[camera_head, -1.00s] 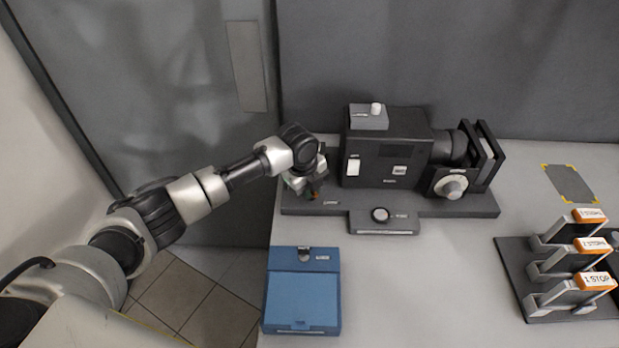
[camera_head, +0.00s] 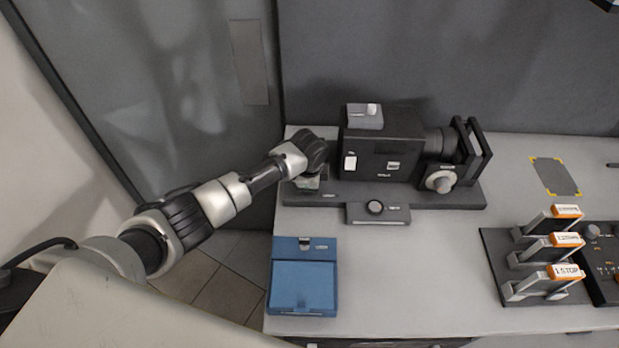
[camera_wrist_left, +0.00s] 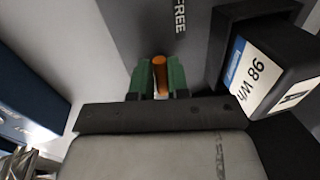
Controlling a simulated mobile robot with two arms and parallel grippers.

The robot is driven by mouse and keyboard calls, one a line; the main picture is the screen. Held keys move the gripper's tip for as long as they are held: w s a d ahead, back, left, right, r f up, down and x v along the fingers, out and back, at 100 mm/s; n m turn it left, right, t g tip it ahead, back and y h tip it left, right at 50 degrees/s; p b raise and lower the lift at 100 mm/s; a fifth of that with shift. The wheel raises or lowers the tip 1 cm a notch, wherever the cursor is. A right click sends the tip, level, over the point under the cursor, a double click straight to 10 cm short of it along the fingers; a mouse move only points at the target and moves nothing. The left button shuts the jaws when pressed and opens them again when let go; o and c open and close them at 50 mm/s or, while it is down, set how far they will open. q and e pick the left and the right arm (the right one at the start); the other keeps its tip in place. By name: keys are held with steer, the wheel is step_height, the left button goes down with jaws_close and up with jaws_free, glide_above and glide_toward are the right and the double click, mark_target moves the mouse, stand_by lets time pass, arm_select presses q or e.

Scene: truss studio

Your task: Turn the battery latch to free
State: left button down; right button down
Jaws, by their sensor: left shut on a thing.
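The camera rig, a black box body (camera_head: 385,155) with a lens at its right, stands on a dark baseplate (camera_head: 430,198) at the back of the table. My left gripper (camera_head: 308,187) is at the baseplate's left end. In the left wrist view its green fingers (camera_wrist_left: 158,80) are shut on the orange latch (camera_wrist_left: 159,66). The word FREE (camera_wrist_left: 180,17) is printed on the grey plate beyond the latch. The black battery (camera_wrist_left: 262,62), labelled 98 Wh, is just right of the fingers. In the head view my wrist hides the latch. My right gripper is not seen.
A blue case (camera_head: 303,287) lies on the table front left. A dark rack (camera_head: 520,268) with several orange-tagged holders and a control panel (camera_head: 603,262) stand at the right. A yellow-cornered grey mat (camera_head: 555,176) lies behind them. The table's front middle is clear.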

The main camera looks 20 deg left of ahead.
arm_select(q)
steer(key=shift+w+r+n, duration=0.1)
steer(key=shift+r+n, duration=0.05)
steer(key=shift+n, duration=0.25)
steer(key=c, duration=1.1)
jaws_free()
steer(key=r, duration=0.3)
steer(key=s+r, duration=0.1)
steer(key=r, duration=0.3)
steer(key=s+r+b, duration=0.1)
steer(key=r, duration=0.2)
steer(key=shift+d+r, duration=0.25)
steer(key=shift+s+f, duration=0.15)
